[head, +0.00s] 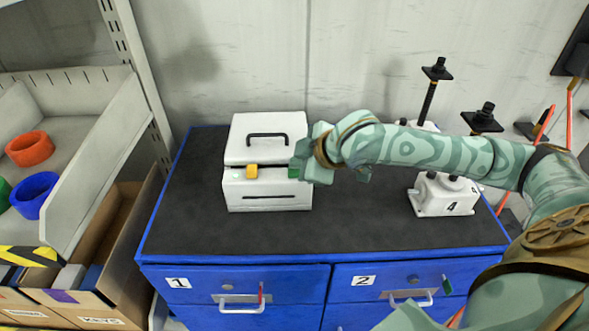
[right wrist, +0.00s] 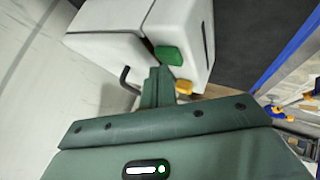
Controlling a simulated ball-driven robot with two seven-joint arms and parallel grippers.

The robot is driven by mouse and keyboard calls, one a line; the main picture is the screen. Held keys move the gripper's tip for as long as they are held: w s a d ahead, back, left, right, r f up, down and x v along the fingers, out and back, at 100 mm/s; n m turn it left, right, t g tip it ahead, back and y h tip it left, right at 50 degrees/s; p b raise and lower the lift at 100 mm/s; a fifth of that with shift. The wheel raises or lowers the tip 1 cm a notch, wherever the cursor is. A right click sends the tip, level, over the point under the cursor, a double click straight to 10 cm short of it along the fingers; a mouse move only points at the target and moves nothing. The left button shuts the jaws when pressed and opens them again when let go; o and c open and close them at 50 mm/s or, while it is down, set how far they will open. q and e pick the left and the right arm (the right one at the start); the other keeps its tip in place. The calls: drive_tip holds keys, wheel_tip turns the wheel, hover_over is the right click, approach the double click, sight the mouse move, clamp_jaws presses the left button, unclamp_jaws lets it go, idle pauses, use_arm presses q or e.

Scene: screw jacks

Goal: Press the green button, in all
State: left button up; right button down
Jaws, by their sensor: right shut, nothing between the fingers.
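A white box (head: 267,196) with a black handle (head: 267,137) on its lid stands on the dark top of a blue cabinet. On its front are a yellow button (head: 252,171) and, to the right, a green button (head: 293,172) partly covered by my gripper. The right wrist view also shows the green button (right wrist: 168,55) and the yellow button (right wrist: 184,87). My right gripper (head: 305,160) is shut and empty at the box's right side. Its fingertips (right wrist: 158,73) are right beside the green button; I cannot tell whether they touch it. My left gripper is not in view.
A white screw jack marked 4 (head: 444,196) stands at the cabinet's right, with another partly hidden behind my right arm. A shelf with a red ring (head: 30,148) and a blue ring (head: 34,194) is at the left. The cabinet top (head: 300,232) is clear in front.

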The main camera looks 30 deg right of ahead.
drive_tip(key=shift+f, duration=0.45)
idle(0.5)
drive_tip(key=shift+r+p, duration=0.9)
drive_tip(key=shift+p, duration=0.5)
wheel_tip(320, 180, up, 5)
drive_tip(key=p, duration=0.6)
drive_tip(key=shift+r+p, duration=0.1)
drive_tip(key=shift+p, duration=0.3)
